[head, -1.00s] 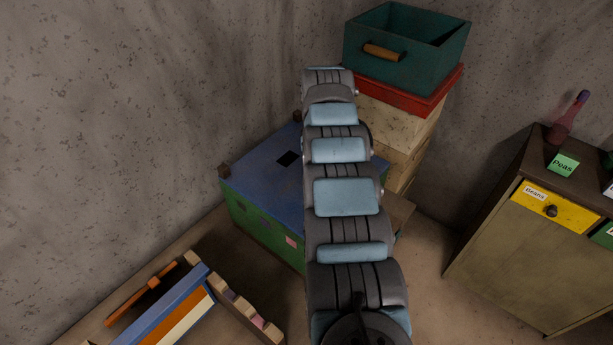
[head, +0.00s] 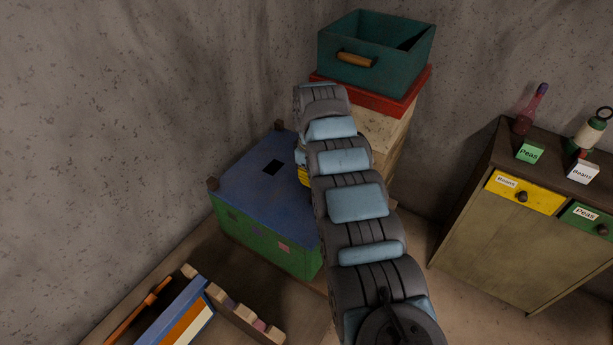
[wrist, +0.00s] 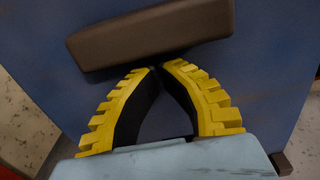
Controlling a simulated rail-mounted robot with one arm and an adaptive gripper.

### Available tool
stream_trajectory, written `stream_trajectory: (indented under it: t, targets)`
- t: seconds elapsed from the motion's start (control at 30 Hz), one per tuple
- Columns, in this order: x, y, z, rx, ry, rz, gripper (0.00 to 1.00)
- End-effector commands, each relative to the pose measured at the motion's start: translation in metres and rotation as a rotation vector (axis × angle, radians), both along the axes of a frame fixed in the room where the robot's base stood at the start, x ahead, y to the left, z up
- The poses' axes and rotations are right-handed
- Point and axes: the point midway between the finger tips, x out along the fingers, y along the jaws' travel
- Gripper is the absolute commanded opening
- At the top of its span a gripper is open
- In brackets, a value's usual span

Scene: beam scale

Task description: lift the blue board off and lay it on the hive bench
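The blue board (head: 251,190) lies flat on top of a green box. A dark square opening shows in it. In the wrist view the blue board (wrist: 258,60) fills most of the background, with a brown bar (wrist: 150,30) across it. My gripper (wrist: 162,67) has yellow ribbed fingers, and their tips are almost together at the near edge of the bar. No object shows between the fingers. Whether the tips touch the bar or reach under it, I cannot tell. In the head view my arm hides the bar and most of the gripper.
The green box (head: 260,248) stands against the wall. A stack with a teal crate (head: 350,72) on a red layer (head: 395,102) rises behind my arm. A frame rack (head: 235,306) is at lower left. A cabinet (head: 510,240) with drawers stands right, with floor between.

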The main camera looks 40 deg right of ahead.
Motion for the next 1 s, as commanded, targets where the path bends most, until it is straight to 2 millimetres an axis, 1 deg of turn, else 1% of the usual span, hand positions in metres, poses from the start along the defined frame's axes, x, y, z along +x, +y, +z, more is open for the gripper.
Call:
stream_trajectory:
  t: [0.03, 0.2, 0.47, 0.87, 1.0]
  targets:
    - [-0.004, -0.003, 0.003, 0.001, 0.000, -0.004, 0.00]
    - [-0.010, -0.009, 0.003, 0.001, -0.002, -0.012, 0.00]
    - [-0.014, -0.012, 0.001, 0.002, -0.005, -0.016, 0.00]
    - [-0.014, -0.011, 0.001, 0.003, -0.003, -0.014, 0.00]
    - [-0.014, -0.003, 0.001, 0.002, 0.001, 0.001, 0.00]
